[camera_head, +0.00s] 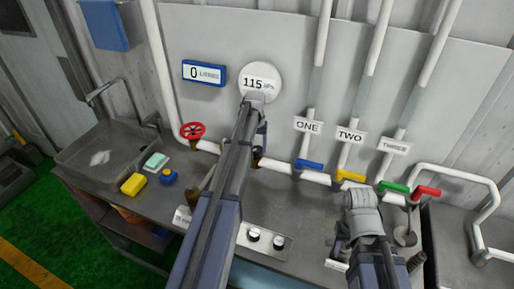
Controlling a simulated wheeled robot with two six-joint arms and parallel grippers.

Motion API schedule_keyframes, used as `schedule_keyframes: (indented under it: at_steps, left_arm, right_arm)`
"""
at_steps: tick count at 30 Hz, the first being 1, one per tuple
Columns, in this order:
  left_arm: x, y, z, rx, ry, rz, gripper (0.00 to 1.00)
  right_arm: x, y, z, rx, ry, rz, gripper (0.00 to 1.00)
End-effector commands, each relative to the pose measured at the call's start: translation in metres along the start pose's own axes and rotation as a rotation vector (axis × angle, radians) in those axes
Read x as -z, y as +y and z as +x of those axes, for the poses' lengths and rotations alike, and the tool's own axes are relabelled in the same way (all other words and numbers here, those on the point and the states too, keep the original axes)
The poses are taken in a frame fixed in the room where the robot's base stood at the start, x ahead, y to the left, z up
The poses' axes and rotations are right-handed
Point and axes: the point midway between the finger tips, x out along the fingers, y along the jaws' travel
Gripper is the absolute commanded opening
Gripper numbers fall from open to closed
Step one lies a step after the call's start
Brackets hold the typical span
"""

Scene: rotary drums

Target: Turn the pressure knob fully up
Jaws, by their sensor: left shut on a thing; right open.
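My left arm (215,225) reaches up from the bottom, and its far joint overlaps the lower edge of the round white gauge (258,78), which reads 115 hPa. My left gripper is hidden behind this arm, so what it holds cannot be seen. My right gripper (338,246) is low at the right, partly hidden by its own arm, open and apart from the colored valves.
A blue display (204,73) reads 0. A red wheel (193,130) sits on the white pipe. Blue (309,164), yellow (350,176), green (394,187) and red (428,192) handles line the right.

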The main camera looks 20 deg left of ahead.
Motion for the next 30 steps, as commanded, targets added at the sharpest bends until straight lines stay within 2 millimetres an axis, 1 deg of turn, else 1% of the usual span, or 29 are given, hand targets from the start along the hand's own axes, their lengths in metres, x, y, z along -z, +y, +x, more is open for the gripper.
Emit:
schedule_keyframes:
  at_steps: [6, 15, 21, 30]
  left_arm:
    - [0.0004, 0.0001, 0.0000, 0.000, -0.007, 0.198, 0.03]
    - [0.0006, 0.0004, 0.0000, 0.000, -0.013, 0.423, 0.03]
    - [0.0005, 0.0006, 0.0000, 0.000, -0.016, 0.521, 0.03]
    - [0.0006, 0.0007, 0.0000, 0.000, -0.018, 0.588, 0.03]
  right_arm:
    - [0.0000, 0.0000, 0.0000, 0.000, 0.000, 0.000, 0.50]
    - [0.0000, 0.0000, 0.0000, 0.000, 0.000, 0.000, 0.50]
    - [0.0000, 0.0000, 0.0000, 0.000, 0.000, 0.000, 0.50]
    - [0.0000, 0.0000, 0.0000, 0.000, 0.000, 0.000, 0.50]
